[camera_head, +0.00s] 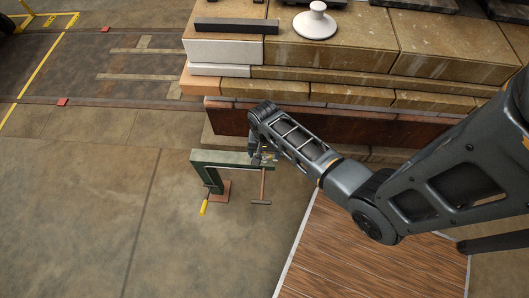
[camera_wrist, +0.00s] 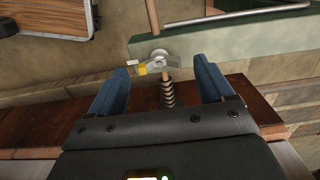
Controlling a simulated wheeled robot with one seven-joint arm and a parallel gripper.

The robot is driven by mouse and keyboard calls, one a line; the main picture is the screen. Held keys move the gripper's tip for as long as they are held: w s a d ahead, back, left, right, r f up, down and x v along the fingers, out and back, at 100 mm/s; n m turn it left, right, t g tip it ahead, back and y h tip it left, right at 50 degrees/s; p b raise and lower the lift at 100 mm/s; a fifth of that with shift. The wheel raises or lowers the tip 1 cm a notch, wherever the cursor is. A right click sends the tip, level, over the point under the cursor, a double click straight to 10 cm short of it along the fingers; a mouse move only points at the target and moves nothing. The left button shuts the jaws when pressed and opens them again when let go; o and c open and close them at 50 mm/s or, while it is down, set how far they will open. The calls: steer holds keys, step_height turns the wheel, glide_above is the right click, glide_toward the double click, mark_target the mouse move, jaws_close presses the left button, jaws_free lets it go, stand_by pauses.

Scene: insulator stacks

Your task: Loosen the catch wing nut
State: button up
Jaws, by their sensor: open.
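A grey metal wing nut (camera_wrist: 172,63) with a yellow mark on its left side sits between my blue fingers in the wrist view, a little beyond their tips. A threaded rod or spring (camera_wrist: 167,92) stands below it in the picture. My gripper (camera_wrist: 160,70) is open, with one finger on each side of the nut and a visible gap to both. In the head view a green bracket (camera_head: 216,157) stands in front of the stacked blocks. My wrist hides the nut there.
A rod with a crossbar (camera_head: 262,190) hangs from the bracket, and a yellow-handled lever (camera_head: 205,207) is at its left. Stacked tan blocks (camera_head: 330,65) rise behind, with a white insulator (camera_head: 315,22) on top. A wood-topped surface (camera_head: 370,262) is at the front right.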

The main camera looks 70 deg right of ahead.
steer(key=shift+f, duration=0.85)
steer(key=shift+c, duration=0.4)
steer(key=c, duration=1)
steer(key=shift+o, duration=0.2)
